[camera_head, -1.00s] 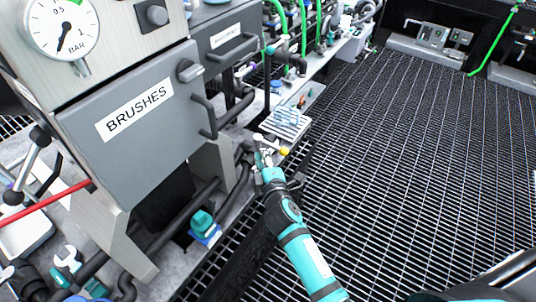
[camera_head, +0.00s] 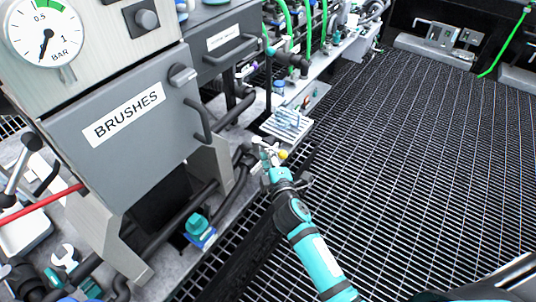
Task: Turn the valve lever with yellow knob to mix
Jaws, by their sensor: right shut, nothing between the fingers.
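The yellow knob (camera_head: 283,155) of the valve lever shows at the front edge of the bench, below a small white rack. The rest of the lever and the valve body are mostly hidden behind my gripper, and any markings are too small to read. My right gripper (camera_head: 266,150) is shut and empty, just left of the yellow knob. Whether it touches the knob or lever I cannot tell. My right arm reaches up to it from the bottom of the view. My left gripper is not in view.
A grey cabinet labelled BRUSHES (camera_head: 125,115) with a pressure gauge (camera_head: 46,38) above it stands at the left. Dark pipes run beneath it. A white rack (camera_head: 287,124) sits just beyond the lever. Open grating floor (camera_head: 400,170) lies to the right.

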